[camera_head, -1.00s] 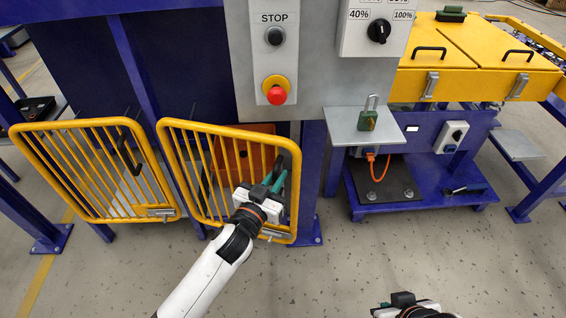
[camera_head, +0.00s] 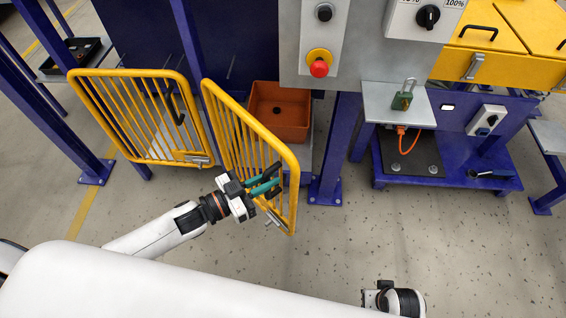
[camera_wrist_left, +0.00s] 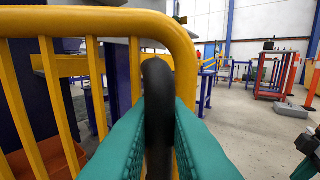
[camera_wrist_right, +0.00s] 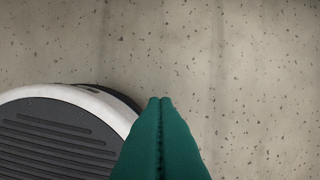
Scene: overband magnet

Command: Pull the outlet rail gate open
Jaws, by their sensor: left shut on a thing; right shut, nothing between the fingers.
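The right-hand yellow rail gate (camera_head: 236,125) stands swung out at an angle, its free edge towards me. A latch (camera_head: 271,216) sits low on that edge. My left gripper (camera_head: 267,184) is shut on the gate's black handle, with the handle (camera_wrist_left: 158,110) upright between the teal fingers in the left wrist view. The gate's yellow frame (camera_wrist_left: 183,50) is just behind it. A second yellow gate (camera_head: 135,115) at the left stands with its own black handle and latch. My right gripper (camera_wrist_right: 160,105) is shut and empty above the bare floor; its fingertips are unclear in the head view.
An orange bin (camera_head: 279,112) stands behind the swung gate. A blue post (camera_head: 332,150) and the grey panel with a red stop button (camera_head: 319,68) are to its right. A shelf with a padlock (camera_head: 402,99) juts out. The speckled floor (camera_head: 330,235) in front is clear.

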